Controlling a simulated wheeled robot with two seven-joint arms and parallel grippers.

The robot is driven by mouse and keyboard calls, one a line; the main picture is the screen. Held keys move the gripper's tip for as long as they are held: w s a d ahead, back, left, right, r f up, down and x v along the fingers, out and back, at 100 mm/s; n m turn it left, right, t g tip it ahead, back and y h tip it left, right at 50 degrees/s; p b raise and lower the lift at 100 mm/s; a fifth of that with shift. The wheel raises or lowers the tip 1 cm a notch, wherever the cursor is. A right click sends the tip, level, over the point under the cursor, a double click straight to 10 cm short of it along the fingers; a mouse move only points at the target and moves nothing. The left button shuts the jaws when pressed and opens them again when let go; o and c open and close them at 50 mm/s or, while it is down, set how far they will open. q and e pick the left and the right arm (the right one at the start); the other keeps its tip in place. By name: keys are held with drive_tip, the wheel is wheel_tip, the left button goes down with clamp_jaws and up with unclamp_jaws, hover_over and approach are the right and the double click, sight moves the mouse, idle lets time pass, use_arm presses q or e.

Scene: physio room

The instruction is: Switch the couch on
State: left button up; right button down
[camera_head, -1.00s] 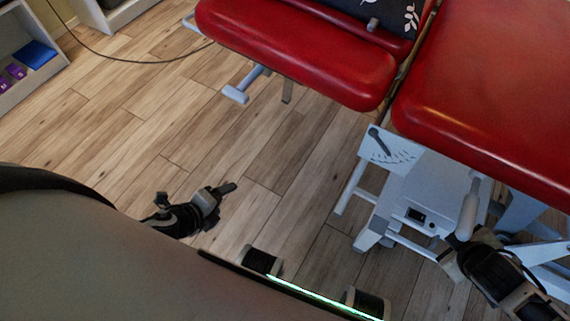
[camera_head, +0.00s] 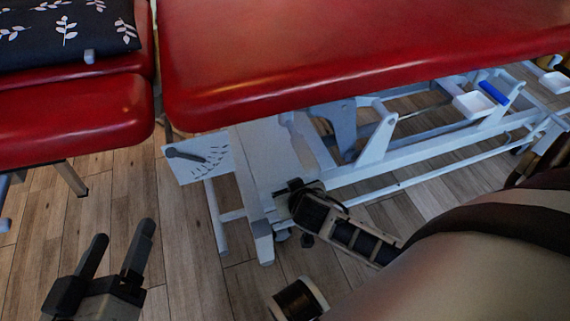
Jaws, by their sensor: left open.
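The couch (camera_head: 330,60) has red padded sections on a pale grey metal frame (camera_head: 385,165). A pale plate with a dark lever (camera_head: 184,154) is fixed below the edge of the padding. The pale box with a dark switch, seen earlier low on the frame, is not visible now; my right arm covers that area. My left gripper (camera_head: 124,234) is at the lower left, open and empty, over the floor and apart from the couch. My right gripper (camera_head: 297,190) is at the frame below the padding; its fingers are not clear, nor whether it touches.
A dark pillow with white leaves (camera_head: 65,32) lies on the left section. A white tray (camera_head: 474,104) and a blue item (camera_head: 494,93) are on the frame at the right. Wooden floor (camera_head: 110,200) is clear at the left.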

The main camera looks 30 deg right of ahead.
drive_tip(key=shift+f, duration=0.1)
drive_tip(key=b, duration=0.4)
approach(286, 188)
drive_tip(key=w, duration=0.1)
drive_tip(key=w+b, duration=0.1)
drive_tip(key=w+d+b, duration=0.1)
drive_tip(key=w, duration=0.1)
drive_tip(key=shift+f, duration=0.35)
drive_tip(key=f+b, duration=0.2)
drive_tip(key=f, duration=0.1)
drive_tip(key=shift+s+d, duration=0.2)
use_arm(q)
wheel_tip(286, 188, up, 11)
drive_tip(key=m+t+h, duration=0.5)
drive_tip(key=m+h, duration=0.2)
drive_tip(key=m, duration=0.2)
drive_tip(key=shift+w+a+m+h, duration=0.15)
drive_tip(key=shift+w+m+h, duration=0.15)
drive_tip(key=shift+w, duration=0.15)
use_arm(e)
drive_tip(key=shift+f, duration=0.2)
use_arm(q)
drive_tip(key=shift+r, duration=0.1)
use_arm(e)
drive_tip(key=shift+s, duration=0.15)
